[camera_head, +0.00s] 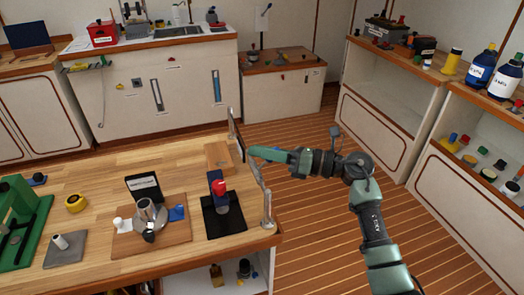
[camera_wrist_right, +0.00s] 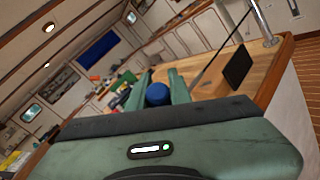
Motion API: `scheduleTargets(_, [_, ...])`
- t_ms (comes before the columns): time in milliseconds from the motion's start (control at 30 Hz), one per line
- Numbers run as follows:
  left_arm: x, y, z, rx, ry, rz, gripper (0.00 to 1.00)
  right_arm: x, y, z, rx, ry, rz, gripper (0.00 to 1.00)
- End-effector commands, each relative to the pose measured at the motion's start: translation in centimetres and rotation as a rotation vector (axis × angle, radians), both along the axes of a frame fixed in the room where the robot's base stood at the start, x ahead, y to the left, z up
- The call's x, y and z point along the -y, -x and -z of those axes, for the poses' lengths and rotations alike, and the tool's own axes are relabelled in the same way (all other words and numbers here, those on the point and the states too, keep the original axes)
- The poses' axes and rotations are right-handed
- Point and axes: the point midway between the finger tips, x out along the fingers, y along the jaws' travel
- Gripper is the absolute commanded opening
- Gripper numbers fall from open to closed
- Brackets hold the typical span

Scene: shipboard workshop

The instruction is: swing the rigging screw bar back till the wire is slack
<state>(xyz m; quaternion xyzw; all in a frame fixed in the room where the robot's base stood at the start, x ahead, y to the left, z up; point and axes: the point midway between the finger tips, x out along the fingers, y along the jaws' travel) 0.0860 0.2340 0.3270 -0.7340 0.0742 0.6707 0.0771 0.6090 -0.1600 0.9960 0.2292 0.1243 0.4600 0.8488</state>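A pale metal post (camera_head: 267,212) stands at the right edge of the wooden workbench. A thin slanting rod (camera_head: 254,172) runs from the post up to my right gripper (camera_head: 252,151), which points left over the bench edge. In the right wrist view the post (camera_wrist_right: 262,20) is at top right, and the rod (camera_wrist_right: 222,45) slants down behind the right finger. A round blue piece (camera_wrist_right: 157,94) fills the gap between the fingers of my right gripper (camera_wrist_right: 160,76). Whether they press on it is unclear. Which part is the wire, and whether it is slack, I cannot tell. My left gripper is out of view.
The bench (camera_head: 95,170) also holds a black base (camera_head: 222,222) with a red-topped piece, a brown board (camera_head: 178,238) with metal parts, and a green machine (camera_head: 20,225) at left. A dark upright plate (camera_head: 237,138) stands near the gripper. Plank floor right of the bench is clear.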

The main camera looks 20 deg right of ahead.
Motion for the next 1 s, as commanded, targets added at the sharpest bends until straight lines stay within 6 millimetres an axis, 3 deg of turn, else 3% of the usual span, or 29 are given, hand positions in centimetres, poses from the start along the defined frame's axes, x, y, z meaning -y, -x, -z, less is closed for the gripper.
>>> scheduleTargets(467, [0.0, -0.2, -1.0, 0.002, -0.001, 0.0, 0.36, -0.3, 0.1, -0.4, 0.0, 0.078, -0.001, 0.0])
scheduleTargets(1000, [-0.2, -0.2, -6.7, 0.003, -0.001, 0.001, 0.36, -2.3, 0.1, -1.0, 0.016, 0.497, -0.003, 0.0])
